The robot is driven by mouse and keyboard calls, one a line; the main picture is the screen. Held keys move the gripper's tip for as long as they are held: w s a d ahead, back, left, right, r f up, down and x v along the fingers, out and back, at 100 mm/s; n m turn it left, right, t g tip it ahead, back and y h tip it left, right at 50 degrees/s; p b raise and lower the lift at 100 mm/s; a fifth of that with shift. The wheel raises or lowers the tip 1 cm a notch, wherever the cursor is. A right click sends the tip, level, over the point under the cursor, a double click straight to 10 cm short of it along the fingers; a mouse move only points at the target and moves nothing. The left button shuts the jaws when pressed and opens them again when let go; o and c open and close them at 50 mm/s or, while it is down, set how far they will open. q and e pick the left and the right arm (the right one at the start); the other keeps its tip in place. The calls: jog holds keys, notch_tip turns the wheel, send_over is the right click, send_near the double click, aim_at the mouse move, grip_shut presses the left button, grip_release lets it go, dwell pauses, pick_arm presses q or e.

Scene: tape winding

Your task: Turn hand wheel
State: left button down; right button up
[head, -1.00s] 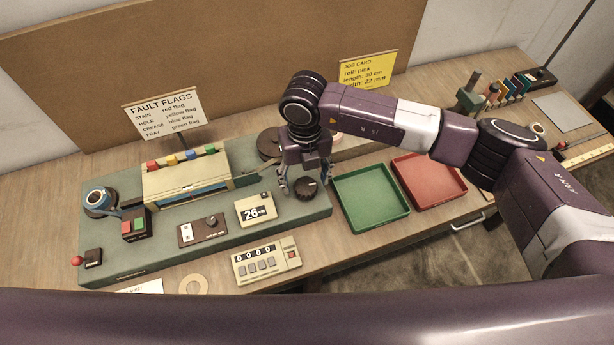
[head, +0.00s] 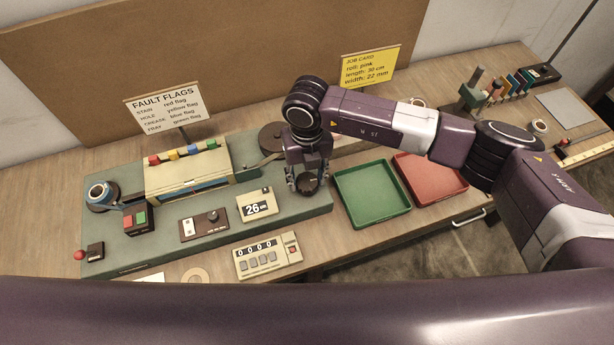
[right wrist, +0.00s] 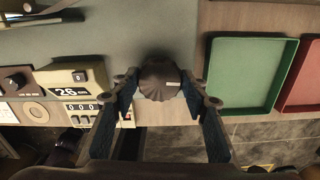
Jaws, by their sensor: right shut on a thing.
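The hand wheel is a dark, ribbed round knob (head: 307,183) with a small light mark, at the right end of the green machine base (head: 160,245). In the right wrist view the knob (right wrist: 158,80) sits between the fingers. My right gripper (head: 306,180) is shut on it from above, one finger on each side; its fingers also show in the right wrist view (right wrist: 160,95). A cream display (head: 257,208) reading 26 stands left of the knob. My left gripper is not in view.
A green tray (head: 371,194) and a red tray (head: 430,178) lie right of the knob. A counter box (head: 268,258) reading 0000 stands in front. A dark disc (head: 271,138) is behind, left of my right gripper.

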aim_at(307, 181)
jog(key=shift+f+m+b, duration=0.15)
jog(key=shift+m+b, duration=0.45)
jog(key=shift+m, duration=0.7)
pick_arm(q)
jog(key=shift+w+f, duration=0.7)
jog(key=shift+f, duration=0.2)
pick_arm(e)
jog(key=shift+r, duration=0.2)
jog(key=o, duration=1.2)
jog(key=shift+c, duration=0.2)
jog(key=shift+r, duration=0.2)
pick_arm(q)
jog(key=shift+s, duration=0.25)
pick_arm(e)
notch_tip(307, 181, up, 12)
jog(key=shift+f, duration=0.2)
